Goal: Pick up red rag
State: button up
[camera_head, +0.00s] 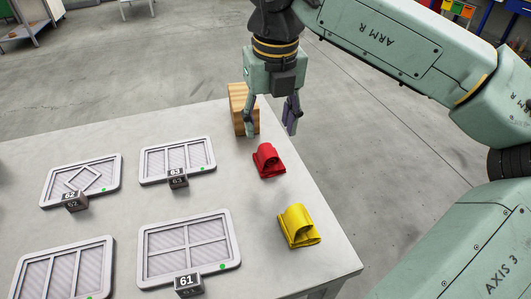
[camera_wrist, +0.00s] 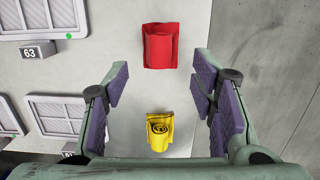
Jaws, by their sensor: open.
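The red rag (camera_head: 268,161) lies folded on the grey table near its right edge. In the wrist view the red rag (camera_wrist: 160,46) is at the top middle, beyond the fingertips. My gripper (camera_head: 271,120) is open and empty, with its fingers pointing down, above and behind the red rag in the head view. In the wrist view my gripper (camera_wrist: 160,98) has its purple-padded fingers spread wide at left and right. Nothing hides the rag in either view.
A yellow rag (camera_head: 299,227) lies nearer on the table (camera_head: 255,205); it also shows in the wrist view (camera_wrist: 160,131). A wooden block (camera_head: 238,108) stands at the far edge. Framed panels (camera_head: 178,160) with number tags fill the left. Bare tabletop surrounds the red rag.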

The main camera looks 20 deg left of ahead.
aim_at(269, 149)
jog(key=f, duration=0.2)
jog(key=f+p, duration=0.1)
jog(key=f, duration=0.2)
jog(key=f+p, duration=0.1)
jog(key=f, duration=0.1)
jog(key=shift+w+a+f, duration=0.25)
jog(key=shift+w+f, duration=0.1)
jog(key=shift+w, duration=0.05)
jog(key=shift+c, duration=0.2)
grip_shut()
